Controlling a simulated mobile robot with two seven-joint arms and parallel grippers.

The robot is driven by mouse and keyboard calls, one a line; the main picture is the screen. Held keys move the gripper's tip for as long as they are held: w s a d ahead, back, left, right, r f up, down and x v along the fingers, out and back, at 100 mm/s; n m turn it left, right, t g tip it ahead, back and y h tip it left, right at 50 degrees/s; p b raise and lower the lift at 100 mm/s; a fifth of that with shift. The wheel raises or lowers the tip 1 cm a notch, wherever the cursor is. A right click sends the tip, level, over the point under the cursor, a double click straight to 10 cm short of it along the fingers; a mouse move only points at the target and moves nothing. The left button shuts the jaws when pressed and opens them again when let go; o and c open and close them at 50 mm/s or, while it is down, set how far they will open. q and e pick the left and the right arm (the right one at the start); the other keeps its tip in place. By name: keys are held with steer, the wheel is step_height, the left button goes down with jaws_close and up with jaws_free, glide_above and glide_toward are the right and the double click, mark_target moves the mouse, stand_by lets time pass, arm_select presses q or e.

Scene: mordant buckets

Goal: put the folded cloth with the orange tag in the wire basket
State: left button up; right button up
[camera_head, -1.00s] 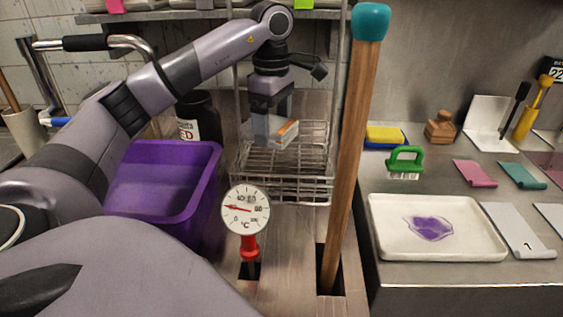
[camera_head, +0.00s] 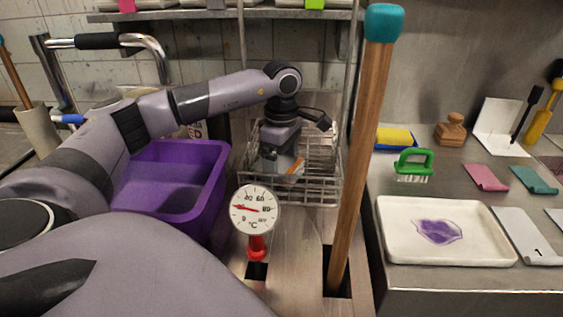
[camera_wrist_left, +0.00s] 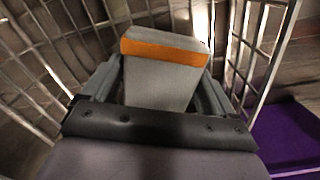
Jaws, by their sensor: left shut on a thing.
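The folded grey cloth with the orange tag (camera_wrist_left: 165,85) is held between the fingers of my left gripper (camera_head: 280,168). In the left wrist view the basket's wires (camera_wrist_left: 40,70) rise on both sides of the cloth. I cannot tell whether the cloth touches the basket floor. My right gripper is not in view.
A purple tub (camera_head: 180,195) stands left of the basket. A dial thermometer (camera_head: 255,210) is in front of it. A tall wooden pole with a teal cap (camera_head: 365,140) stands close on its right. A white tray (camera_head: 445,255) lies on the right counter.

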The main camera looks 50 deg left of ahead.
mark_target(282, 163)
arm_select(q)
steer(key=o, duration=0.8)
step_height(282, 163, up, 12)
steer(key=shift+r, duration=0.1)
stand_by(0.5)
